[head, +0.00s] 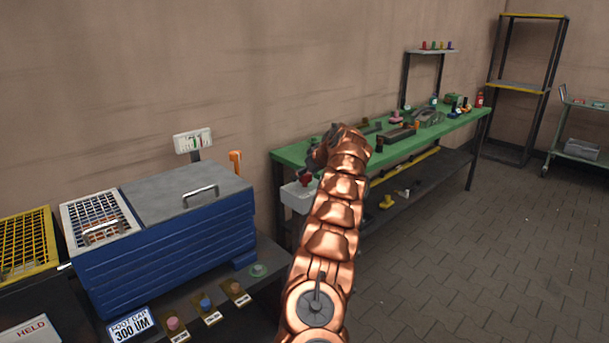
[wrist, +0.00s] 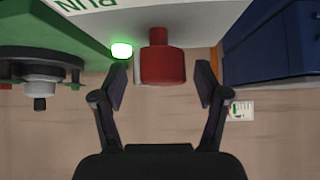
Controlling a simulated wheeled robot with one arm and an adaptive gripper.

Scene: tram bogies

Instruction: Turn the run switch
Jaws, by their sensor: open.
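The run switch is a red cylindrical knob (wrist: 160,58) on a white box (wrist: 195,18) with part of a "RUN" label, seen upside down in the wrist view. A lit green lamp (wrist: 122,50) is beside the knob. My gripper (wrist: 161,78) is open, with one finger on each side of the knob and visible gaps between. In the head view the white box (head: 296,198) is at the near end of the green bench, and the red knob (head: 304,179) shows beside my arm. My gripper is mostly hidden there.
The green bench (head: 290,155) holds several parts and runs along the wall. A blue bin with a grey lid (head: 165,245) stands left of my arm. An orange-topped post (head: 236,157) and a white display (head: 193,140) are behind it.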

